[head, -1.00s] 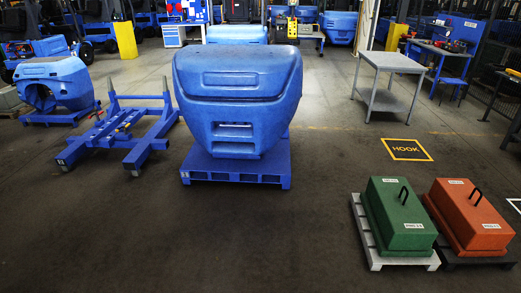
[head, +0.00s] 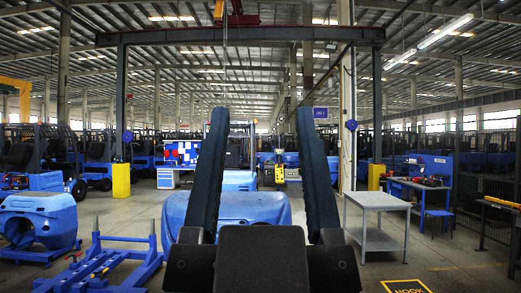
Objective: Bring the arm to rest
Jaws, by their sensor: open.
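My gripper (head: 261,112) stands upright in the middle of the head view, close to the camera. Its two long dark fingers point up and lean slightly inward, wide apart. It is open, with nothing between the fingers. Its dark base fills the bottom centre and hides part of the large blue counterweight (head: 272,209) behind it. The rest of my arm is not visible.
A grey table (head: 375,201) stands at right, beyond a floor mark (head: 405,286). An overhead beam (head: 240,36) crosses above. Open floor lies between.

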